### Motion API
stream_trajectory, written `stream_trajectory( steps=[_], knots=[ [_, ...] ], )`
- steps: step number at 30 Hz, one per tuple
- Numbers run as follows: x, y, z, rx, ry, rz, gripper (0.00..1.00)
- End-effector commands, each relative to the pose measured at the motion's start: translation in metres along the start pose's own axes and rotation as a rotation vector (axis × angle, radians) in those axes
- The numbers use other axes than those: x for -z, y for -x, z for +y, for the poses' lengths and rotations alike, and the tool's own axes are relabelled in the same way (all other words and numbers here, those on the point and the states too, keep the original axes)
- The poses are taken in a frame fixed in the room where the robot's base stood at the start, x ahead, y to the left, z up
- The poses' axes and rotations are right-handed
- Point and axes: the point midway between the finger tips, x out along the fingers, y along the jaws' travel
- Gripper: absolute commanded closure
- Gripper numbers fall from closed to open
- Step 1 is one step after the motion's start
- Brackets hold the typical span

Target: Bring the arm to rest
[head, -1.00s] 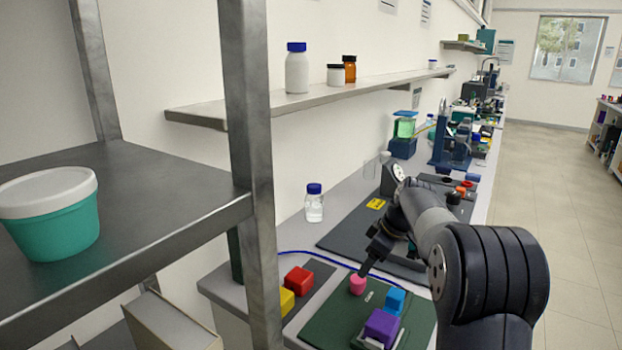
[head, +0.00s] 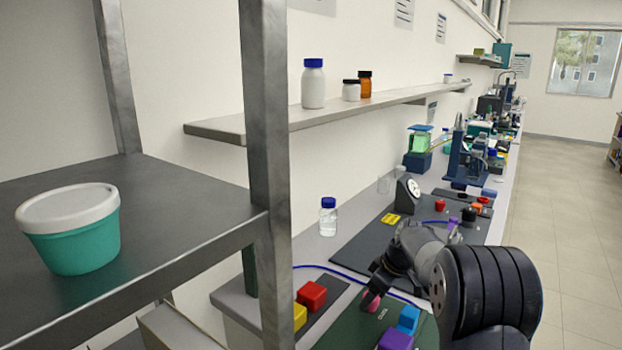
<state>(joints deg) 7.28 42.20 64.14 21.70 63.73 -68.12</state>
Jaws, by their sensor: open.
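My arm reaches from the lower right over the bench in the head view, its dark ribbed joint in front. My gripper (head: 374,285) points down over the green mat (head: 345,333), right at the pink piece (head: 371,301). The gripper is open. The fingertips overlap the pink piece in the picture, and I cannot tell whether they touch it. A blue block (head: 408,319) and a purple block (head: 395,340) stand on the mat to the right of the pink piece.
A red block (head: 312,295) and a yellow block (head: 299,316) sit left of the mat. A clear blue-capped bottle (head: 328,218) stands behind. A metal rack (head: 262,150) with a teal tub (head: 75,240) fills the left. A wall shelf (head: 230,128) holds bottles. The floor at right is clear.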

Motion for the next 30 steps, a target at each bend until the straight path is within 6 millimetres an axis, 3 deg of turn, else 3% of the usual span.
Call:
stream_trajectory(
  steps=[5,20,21,30],
  knots=[
    [0.0,0.013,0.002,0.009,0.033,0.003,0.39],
    [0.0,0.113,0.003,0.009,0.033,0.002,0.39],
    [-0.001,0.096,0.001,0.019,0.033,-0.002,0.39],
    [0.0,0.035,0.0,0.017,0.032,-0.002,0.39]
  ],
)
